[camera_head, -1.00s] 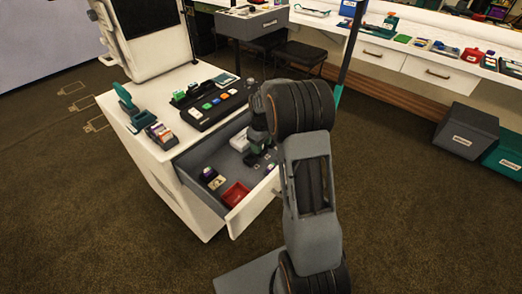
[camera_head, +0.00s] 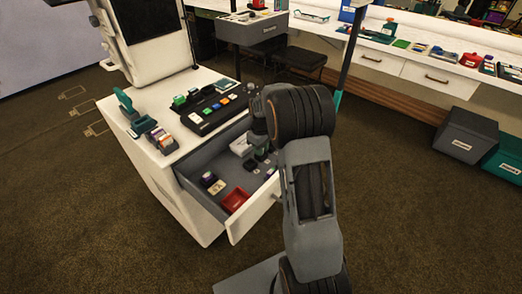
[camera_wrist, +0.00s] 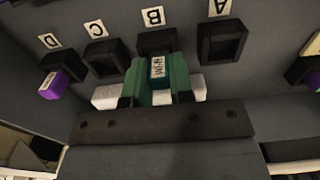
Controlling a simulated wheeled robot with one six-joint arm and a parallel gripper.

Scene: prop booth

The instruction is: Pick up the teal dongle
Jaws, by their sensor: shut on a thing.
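The teal dongle (camera_wrist: 158,70) carries a small white label with print too small to read. It sits between the green-sided fingers of my gripper (camera_wrist: 158,88), which is shut on it. The dongle's far end is right at the black socket marked B (camera_wrist: 156,41); I cannot tell whether it is still inside. In the head view my gripper (camera_head: 262,143) is down over the open grey drawer (camera_head: 205,188), and my arm hides part of it. The dongle cannot be made out there.
Black sockets marked A (camera_wrist: 221,42) and C (camera_wrist: 106,58) look empty. A purple dongle (camera_wrist: 52,85) is at socket D. The drawer also holds a red tray (camera_head: 235,199) and a white block (camera_head: 241,146). A button panel (camera_head: 215,108) stands on the white cabinet above.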

